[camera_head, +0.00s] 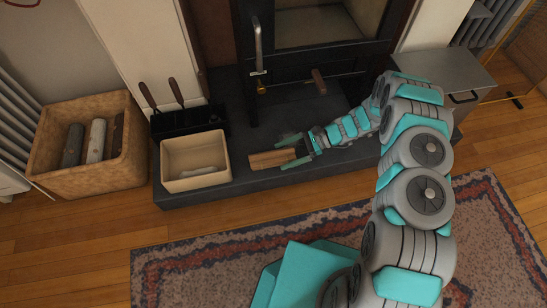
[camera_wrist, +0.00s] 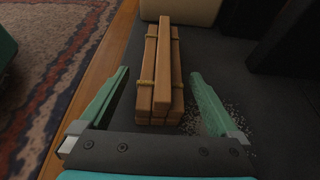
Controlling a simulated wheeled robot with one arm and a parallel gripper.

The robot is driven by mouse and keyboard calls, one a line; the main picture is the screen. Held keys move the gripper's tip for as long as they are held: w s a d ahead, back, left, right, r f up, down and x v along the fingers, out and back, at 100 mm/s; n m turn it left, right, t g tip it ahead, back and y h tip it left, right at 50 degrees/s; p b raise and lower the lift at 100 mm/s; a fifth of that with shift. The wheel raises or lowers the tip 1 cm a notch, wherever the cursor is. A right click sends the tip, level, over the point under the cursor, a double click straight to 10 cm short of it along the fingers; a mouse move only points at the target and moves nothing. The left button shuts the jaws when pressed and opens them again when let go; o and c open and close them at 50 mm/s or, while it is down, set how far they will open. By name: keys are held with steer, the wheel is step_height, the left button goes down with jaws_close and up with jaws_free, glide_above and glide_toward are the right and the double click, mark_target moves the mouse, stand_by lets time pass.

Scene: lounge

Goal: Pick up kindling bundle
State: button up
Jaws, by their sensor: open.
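The kindling bundle (camera_head: 272,159) is a stack of light brown sticks lying on the dark hearth slab. In the wrist view the bundle (camera_wrist: 161,75) shows ties around its sticks and points away from me. My gripper (camera_head: 292,151) is low over the hearth at the bundle's right end. In the wrist view my gripper (camera_wrist: 155,92) is open, with one green finger on each side of the bundle's near end. Gaps show between both fingers and the wood. Nothing is held.
A cream box (camera_head: 195,161) with a pale object inside stands just left of the bundle. A wicker basket (camera_head: 88,145) of logs is farther left. The black stove (camera_head: 320,70) rises behind the hearth (camera_head: 335,168). A grey metal box (camera_head: 440,80) stands right. A patterned rug (camera_head: 220,250) lies in front.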

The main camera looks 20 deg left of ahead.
mark_target(280, 152)
steer(key=shift+x, duration=1.05)
jaws_close()
steer(key=shift+r, duration=0.1)
step_height(280, 152, up, 10)
steer(key=shift+f+p, duration=0.1)
steer(key=shift+p, duration=0.3)
